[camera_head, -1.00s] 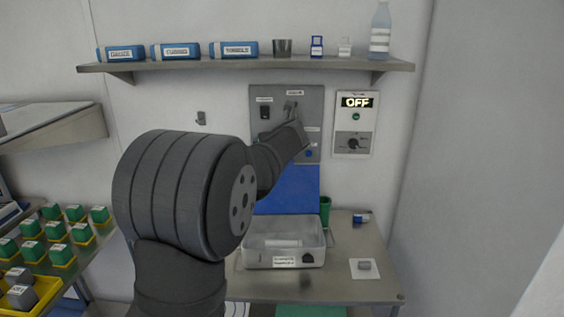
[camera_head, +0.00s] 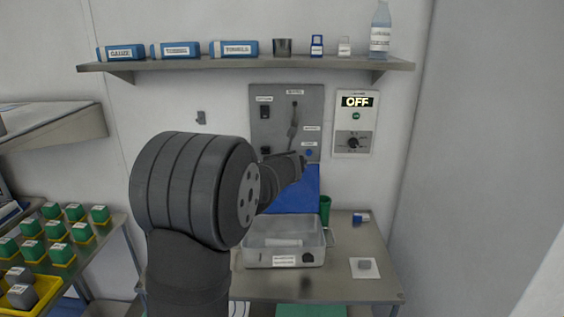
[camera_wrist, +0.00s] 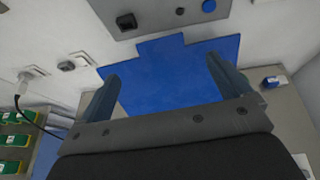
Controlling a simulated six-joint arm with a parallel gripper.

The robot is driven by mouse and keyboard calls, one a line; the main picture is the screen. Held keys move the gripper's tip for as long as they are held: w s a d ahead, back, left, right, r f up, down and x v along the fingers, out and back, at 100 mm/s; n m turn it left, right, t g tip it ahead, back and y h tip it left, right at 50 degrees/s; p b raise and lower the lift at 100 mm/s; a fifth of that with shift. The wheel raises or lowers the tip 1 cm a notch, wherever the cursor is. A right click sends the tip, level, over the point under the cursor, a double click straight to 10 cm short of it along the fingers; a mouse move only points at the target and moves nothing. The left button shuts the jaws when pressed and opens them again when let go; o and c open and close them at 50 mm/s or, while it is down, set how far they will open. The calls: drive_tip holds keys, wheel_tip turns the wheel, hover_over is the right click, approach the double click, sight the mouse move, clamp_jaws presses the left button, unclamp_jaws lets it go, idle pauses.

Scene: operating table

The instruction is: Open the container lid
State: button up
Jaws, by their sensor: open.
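The container (camera_head: 285,259) is a grey metal box with a white label on its front, standing on the table. Its inside shows from above and a pale item lies in it. A blue panel (camera_head: 296,192) stands upright behind it; I cannot tell whether this is its lid. The panel also fills the middle of the wrist view (camera_wrist: 170,80). My gripper (camera_head: 303,160) is in front of the panel's top edge, above and behind the container. In the wrist view my gripper (camera_wrist: 163,72) is open, with nothing between its two fingers.
A grey control panel (camera_head: 275,130) and an "OFF" box (camera_head: 355,140) are on the wall. A shelf (camera_head: 245,65) with boxes and a bottle (camera_head: 380,28) runs above. A green cup (camera_head: 325,212) stands by the container's back right. The table (camera_head: 350,285) is mostly clear at right.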

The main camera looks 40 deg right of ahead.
drive_tip(key=x, duration=0.9)
drive_tip(key=shift+c, duration=0.2)
drive_tip(key=c, duration=1.3)
drive_tip(key=v, duration=0.3)
drive_tip(key=shift+s+a+f, duration=0.1)
drive_tip(key=shift+a+f, duration=0.05)
drive_tip(key=shift+f, duration=0.2)
drive_tip(key=shift+c, duration=0.3)
drive_tip(key=shift+s+a, duration=0.3)
drive_tip(key=shift+s, duration=0.05)
drive_tip(key=shift+f, duration=0.1)
drive_tip(key=o, duration=1.4)
